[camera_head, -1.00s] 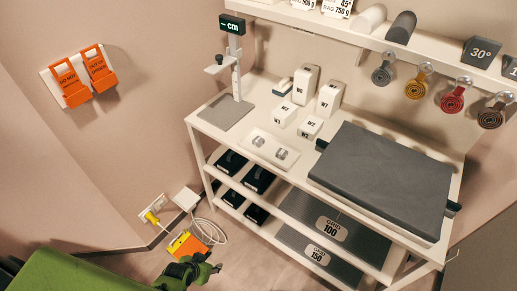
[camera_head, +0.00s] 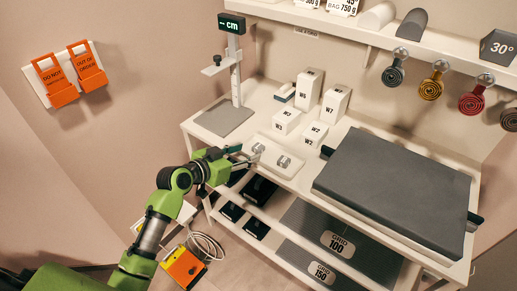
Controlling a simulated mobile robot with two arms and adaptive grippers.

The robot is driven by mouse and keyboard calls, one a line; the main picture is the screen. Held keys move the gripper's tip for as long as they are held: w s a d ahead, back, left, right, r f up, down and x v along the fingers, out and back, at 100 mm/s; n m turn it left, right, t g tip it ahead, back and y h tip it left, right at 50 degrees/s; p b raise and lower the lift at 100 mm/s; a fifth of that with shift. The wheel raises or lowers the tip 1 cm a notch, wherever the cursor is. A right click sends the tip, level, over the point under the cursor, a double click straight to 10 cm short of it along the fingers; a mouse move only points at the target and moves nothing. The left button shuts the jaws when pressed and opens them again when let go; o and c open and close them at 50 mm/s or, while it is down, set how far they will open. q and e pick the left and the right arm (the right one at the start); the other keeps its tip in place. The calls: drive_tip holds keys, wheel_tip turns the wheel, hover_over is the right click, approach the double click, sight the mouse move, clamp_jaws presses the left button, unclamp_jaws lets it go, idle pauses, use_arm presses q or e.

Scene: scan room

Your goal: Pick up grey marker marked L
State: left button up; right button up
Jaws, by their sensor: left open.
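Two small grey markers sit on a white tray (camera_head: 271,158) near the front left of the table top. One is the left grey marker (camera_head: 258,149), the other the right grey marker (camera_head: 283,161). No letter can be read on either, so I cannot tell which is marked L. My left gripper (camera_head: 247,157) is open at the tray's left end, with its fingertips close to the left marker. I cannot tell whether they touch it. My right gripper is not in view.
White weight blocks (camera_head: 309,89) stand behind the tray. A large dark grey slab (camera_head: 395,190) lies to the right. A height gauge (camera_head: 234,75) on a grey base stands at the back left. Lower shelves hold black boxes (camera_head: 258,190) and grid plates.

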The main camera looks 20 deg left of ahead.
sight(259, 146)
use_arm(q)
drive_tip(key=shift+a+x, duration=0.2)
drive_tip(key=shift+x, duration=1.75)
drive_tip(key=shift+a+x, duration=0.15)
drive_tip(key=shift+x, duration=1.8)
drive_tip(key=shift+w, duration=0.1)
drive_tip(key=c, duration=1.2)
